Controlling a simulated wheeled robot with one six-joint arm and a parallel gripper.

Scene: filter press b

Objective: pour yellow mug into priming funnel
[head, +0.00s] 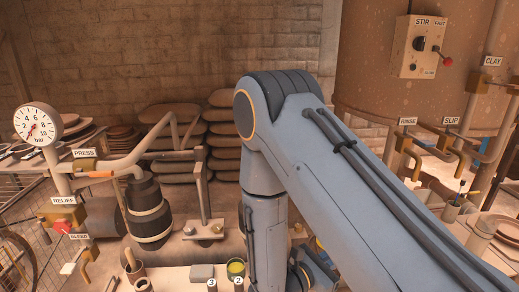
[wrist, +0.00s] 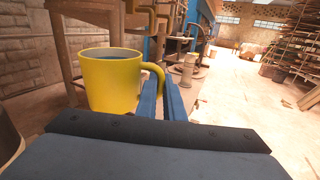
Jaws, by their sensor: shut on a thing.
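The yellow mug (wrist: 110,88) is upright in the left half of the wrist view, with a dark grey-blue liquid visible inside its rim. My gripper (wrist: 160,84) is shut on the mug's handle, with its two blue fingers at the handle on the mug's right side. In the head view my arm hides most of the gripper; blue parts show low beside the arm. A small yellow patch there is too small to tell for certain. I cannot make out the priming funnel in either view.
A black pump-like vessel (head: 149,213) and pressure gauge (head: 38,124) stand left. A large tank (head: 390,60) stands right. The wrist view shows open floor (wrist: 245,95).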

